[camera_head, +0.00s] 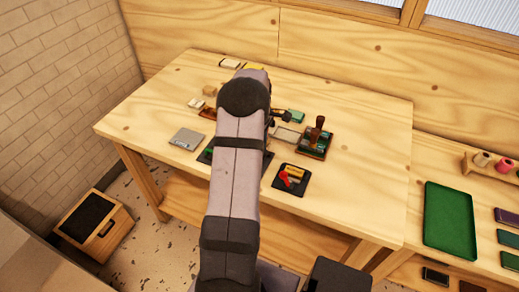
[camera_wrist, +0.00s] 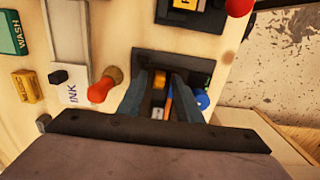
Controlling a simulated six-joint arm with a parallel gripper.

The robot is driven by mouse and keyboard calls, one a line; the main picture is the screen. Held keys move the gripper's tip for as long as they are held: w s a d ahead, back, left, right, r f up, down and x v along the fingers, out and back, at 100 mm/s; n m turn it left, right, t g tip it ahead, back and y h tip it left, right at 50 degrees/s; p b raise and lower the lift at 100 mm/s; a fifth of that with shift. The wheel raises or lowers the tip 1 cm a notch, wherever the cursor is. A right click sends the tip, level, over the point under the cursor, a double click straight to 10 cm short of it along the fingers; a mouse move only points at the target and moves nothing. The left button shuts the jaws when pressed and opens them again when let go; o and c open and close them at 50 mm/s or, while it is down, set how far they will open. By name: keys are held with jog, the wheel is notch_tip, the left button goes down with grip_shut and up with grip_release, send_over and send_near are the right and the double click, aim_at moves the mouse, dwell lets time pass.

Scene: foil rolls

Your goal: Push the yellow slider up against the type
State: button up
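My gripper (camera_wrist: 160,78) is open, pointing down into a black tray (camera_wrist: 203,67) in the wrist view. A small yellow-orange block (camera_wrist: 159,80), which looks like the yellow slider, shows between the two fingers, with dark gaps at its sides. Smaller orange and pale pieces, possibly the type, show nearer the wrist between the fingers; they are too small to tell apart. A blue knob (camera_wrist: 202,101) is right of the fingers. In the head view my arm hides the gripper and most of this tray; a green part (camera_head: 208,152) shows at its left.
A second black tray (camera_head: 291,180) with a yellow bar and red knob stands to the right. A wooden-handled stamp (camera_head: 318,130) is behind it. In the wrist view, a red-topped wooden handle (camera_wrist: 104,84) stands close left of the fingers.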

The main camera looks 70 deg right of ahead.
grip_shut()
jog(key=shift+w, duration=1.45)
grip_release()
jog(key=shift+r, duration=0.1)
notch_tip(320, 180, up, 7)
jog(key=b, duration=0.2)
jog(key=shift+r, duration=0.1)
